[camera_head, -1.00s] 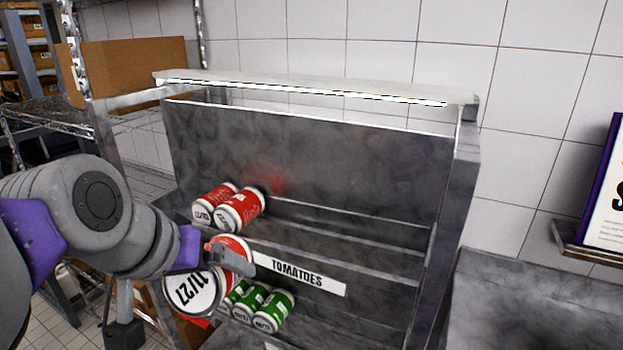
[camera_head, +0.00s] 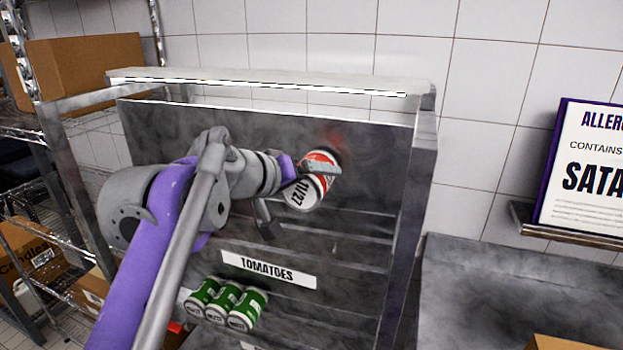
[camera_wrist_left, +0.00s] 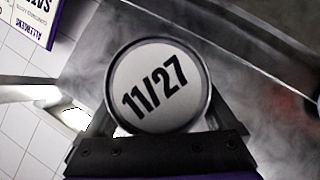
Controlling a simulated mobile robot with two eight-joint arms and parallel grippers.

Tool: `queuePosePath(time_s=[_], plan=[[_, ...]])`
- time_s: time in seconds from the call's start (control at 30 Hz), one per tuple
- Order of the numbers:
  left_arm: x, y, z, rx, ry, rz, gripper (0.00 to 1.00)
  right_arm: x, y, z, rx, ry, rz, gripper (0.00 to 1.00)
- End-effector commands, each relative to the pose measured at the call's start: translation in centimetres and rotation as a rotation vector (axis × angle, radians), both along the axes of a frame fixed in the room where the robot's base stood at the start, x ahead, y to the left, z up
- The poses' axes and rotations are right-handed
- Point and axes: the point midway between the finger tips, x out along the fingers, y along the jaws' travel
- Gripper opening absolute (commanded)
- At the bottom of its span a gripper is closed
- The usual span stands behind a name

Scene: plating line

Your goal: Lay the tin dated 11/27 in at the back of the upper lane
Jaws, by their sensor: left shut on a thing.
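The tin dated 11/27 (camera_head: 302,194) is red with a white end, and my left gripper (camera_head: 312,170) is shut on it. It is held up in front of the rack's back panel, above the upper lane (camera_head: 345,222), with its dated end toward me. In the left wrist view the dated end of the tin (camera_wrist_left: 158,86) fills the middle, between the fingers. My left arm hides the left part of the upper lane, and no other red tins show there. My right gripper is not in view.
A TOMATOES label (camera_head: 268,269) runs along the rack front. Several green tins (camera_head: 228,304) lie in the lane below it. The rack's right side wall (camera_head: 412,220) and top bar (camera_head: 270,84) bound the space. An allergen sign (camera_head: 590,165) stands at right.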

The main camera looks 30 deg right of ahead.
Motion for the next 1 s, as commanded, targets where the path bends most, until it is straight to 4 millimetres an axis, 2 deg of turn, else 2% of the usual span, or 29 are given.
queuePosePath(time_s=[0.6,1.0], plan=[[-0.1,0.1,-5.5,0.0,0.002,0.0,0.0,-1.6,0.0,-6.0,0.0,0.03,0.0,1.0],[0.0,0.1,-9.1,0.0,0.001,0.001,0.0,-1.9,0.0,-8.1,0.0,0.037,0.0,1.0]])
